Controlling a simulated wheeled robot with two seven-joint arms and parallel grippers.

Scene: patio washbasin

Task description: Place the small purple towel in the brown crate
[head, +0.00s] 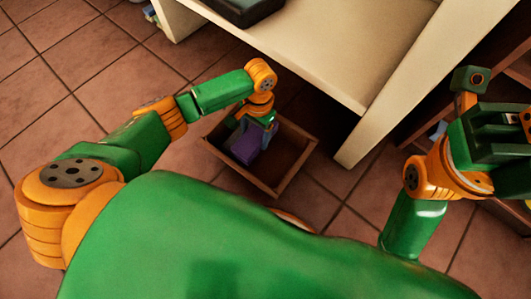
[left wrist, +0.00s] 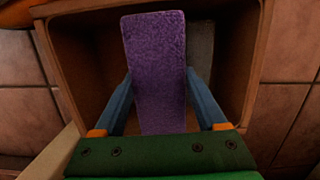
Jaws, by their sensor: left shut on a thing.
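The small purple towel (head: 246,146) is an upright folded slab between the fingers of my left gripper (head: 258,124). In the left wrist view the towel (left wrist: 155,65) stands between the two blue-grey fingers, which are shut on it. The brown crate (head: 237,170) stands on the floor beneath, and its walls (left wrist: 253,65) frame the towel in the left wrist view. The towel is over or inside the crate; I cannot tell if it touches the bottom. My right gripper (head: 490,105) is raised at the right, away from the crate; its opening is unclear.
A grey object (left wrist: 201,50) shows beside the towel within the crate. A cream cabinet (head: 315,45) with a dark basin (head: 243,8) on top stands just behind the crate, its side panel close on the right. Tiled floor (head: 60,60) is open at the left.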

